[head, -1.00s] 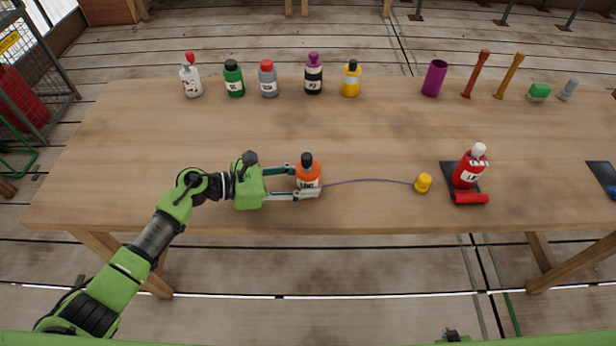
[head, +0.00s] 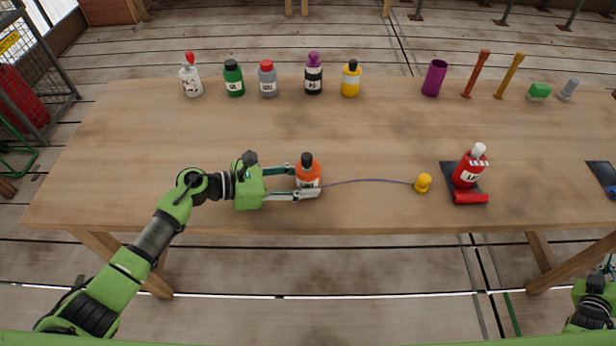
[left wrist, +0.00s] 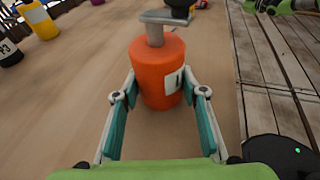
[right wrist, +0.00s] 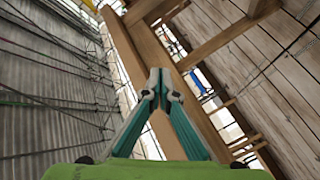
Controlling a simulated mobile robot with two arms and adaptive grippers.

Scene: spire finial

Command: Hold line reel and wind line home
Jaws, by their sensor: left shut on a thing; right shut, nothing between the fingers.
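The line reel is an orange bottle-like body (head: 307,176) with a black knob and a white label, upright near the table's front edge. The left wrist view shows it (left wrist: 158,62) with a grey crank arm on top. My left gripper (head: 307,192) is shut on it, one finger on each side. A thin grey-blue line (head: 365,181) runs right from the reel across the table to a small yellow piece (head: 423,183). My right gripper (right wrist: 160,82) is shut and empty, away from the table; in the head view only part of its arm shows at lower right.
A red bottle (head: 470,168) stands on a dark mat with a red cylinder (head: 470,198) before it. Several bottles line the back left, among them a green one (head: 233,78). A purple cup (head: 434,78) and small tools stand back right. The middle of the table (head: 230,130) is clear.

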